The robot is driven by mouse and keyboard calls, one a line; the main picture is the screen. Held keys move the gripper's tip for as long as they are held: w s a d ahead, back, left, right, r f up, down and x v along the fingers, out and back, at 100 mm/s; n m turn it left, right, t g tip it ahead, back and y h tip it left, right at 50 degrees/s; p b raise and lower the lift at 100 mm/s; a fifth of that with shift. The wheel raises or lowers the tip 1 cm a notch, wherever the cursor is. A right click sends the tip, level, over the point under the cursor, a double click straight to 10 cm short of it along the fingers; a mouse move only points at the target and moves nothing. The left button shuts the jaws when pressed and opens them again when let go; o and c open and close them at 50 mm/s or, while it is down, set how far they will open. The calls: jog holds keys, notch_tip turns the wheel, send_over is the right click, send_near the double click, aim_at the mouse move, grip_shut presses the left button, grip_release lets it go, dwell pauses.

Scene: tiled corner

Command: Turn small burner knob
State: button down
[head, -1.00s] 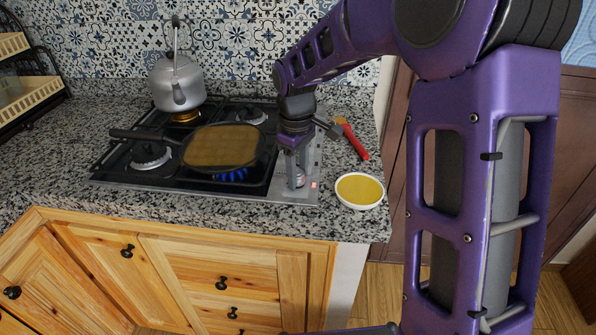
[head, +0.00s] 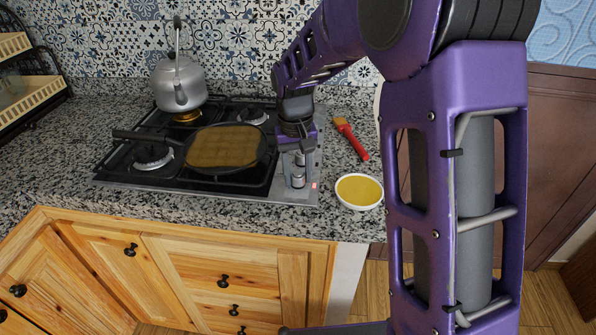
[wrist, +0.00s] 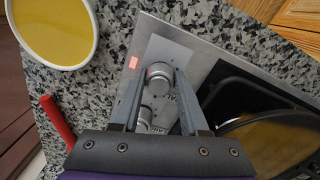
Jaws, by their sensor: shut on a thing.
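The stove's control strip (head: 309,178) runs along the right side of the black cooktop and carries grey round knobs. My gripper (head: 293,178) points down over this strip. In the wrist view my gripper (wrist: 158,74) has its two fingers on either side of the front knob (wrist: 158,78), shut on it. A second knob (wrist: 146,114) shows behind it, between the fingers and nearer my wrist. A small red light (wrist: 134,62) is on the strip beside the knobs. I cannot read which burner the held knob belongs to.
A pan (head: 226,148) with browned food sits on the front right burner, its handle pointing left. A kettle (head: 178,83) stands on the back left burner. A bowl of yellow liquid (head: 359,191) and a red brush (head: 351,138) lie right of the stove.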

aim_at(295, 173)
jog(key=shift+m, duration=0.7)
jog(key=shift+c, duration=2.1)
grip_release()
notch_tip(295, 173, up, 18)
jog(key=p, duration=0.3)
jog(key=shift+a+f, duration=0.25)
jog(key=shift+a, duration=0.05)
